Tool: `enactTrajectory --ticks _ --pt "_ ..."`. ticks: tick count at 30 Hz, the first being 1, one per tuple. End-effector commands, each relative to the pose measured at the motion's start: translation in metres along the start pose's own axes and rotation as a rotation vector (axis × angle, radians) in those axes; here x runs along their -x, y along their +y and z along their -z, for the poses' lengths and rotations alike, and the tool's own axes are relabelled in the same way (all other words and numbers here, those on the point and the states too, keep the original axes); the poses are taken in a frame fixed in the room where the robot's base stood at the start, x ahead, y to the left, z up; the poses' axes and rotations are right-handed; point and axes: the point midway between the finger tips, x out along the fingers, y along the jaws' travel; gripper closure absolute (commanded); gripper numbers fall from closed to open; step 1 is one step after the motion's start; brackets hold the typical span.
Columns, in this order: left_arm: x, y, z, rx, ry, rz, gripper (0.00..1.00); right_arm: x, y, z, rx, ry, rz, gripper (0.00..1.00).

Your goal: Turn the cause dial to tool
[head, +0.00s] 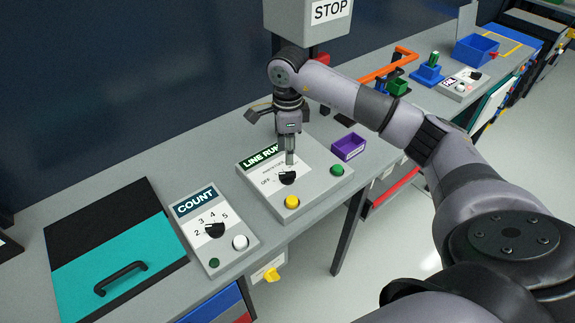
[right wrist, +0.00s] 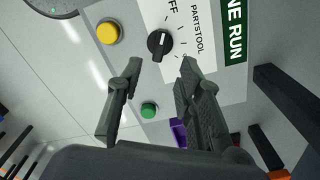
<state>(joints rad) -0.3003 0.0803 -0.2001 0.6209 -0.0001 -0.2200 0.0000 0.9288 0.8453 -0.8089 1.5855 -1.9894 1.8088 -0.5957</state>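The cause dial is a black knob (head: 287,177) on the grey LINE RUN panel (head: 262,190), beside the labels OFF, PARTS and TOOL. It also shows in the right wrist view (right wrist: 159,44). Which label its pointer meets is too small to tell for sure. My right gripper (head: 290,160) points down just above the dial. In the right wrist view its two fingers (right wrist: 161,66) are spread apart with nothing between them, and the dial appears just beyond the fingertips. My left gripper is not in view.
A yellow button (head: 292,202) and a green button (head: 337,170) flank the dial on the panel. The COUNT panel (head: 214,258) with its own dial stands to the left. A purple bin (head: 348,147) is at right. A STOP box (head: 309,22) hangs behind the arm.

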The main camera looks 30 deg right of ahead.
Motion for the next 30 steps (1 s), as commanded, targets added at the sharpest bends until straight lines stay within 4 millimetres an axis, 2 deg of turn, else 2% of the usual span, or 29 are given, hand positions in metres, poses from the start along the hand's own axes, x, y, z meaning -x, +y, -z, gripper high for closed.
enactTrajectory --ticks 1,6,12,16,24,30 --pt "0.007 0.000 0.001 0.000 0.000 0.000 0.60 -0.009 0.001 0.000 0.000 0.001 -0.007 0.67" --pt "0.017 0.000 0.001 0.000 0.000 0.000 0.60 -0.043 0.002 0.000 -0.001 0.001 -0.006 0.67" --pt "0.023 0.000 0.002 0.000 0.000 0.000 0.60 -0.069 0.001 -0.001 0.000 -0.001 -0.003 0.67" --pt "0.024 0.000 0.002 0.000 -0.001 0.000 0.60 -0.077 0.000 -0.001 0.000 -0.001 -0.001 0.67" --pt "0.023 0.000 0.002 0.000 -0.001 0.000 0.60 -0.079 0.000 -0.001 0.001 -0.002 0.000 0.67" --pt "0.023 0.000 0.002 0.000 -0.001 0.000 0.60 -0.078 0.000 -0.001 0.001 -0.002 0.000 0.79"
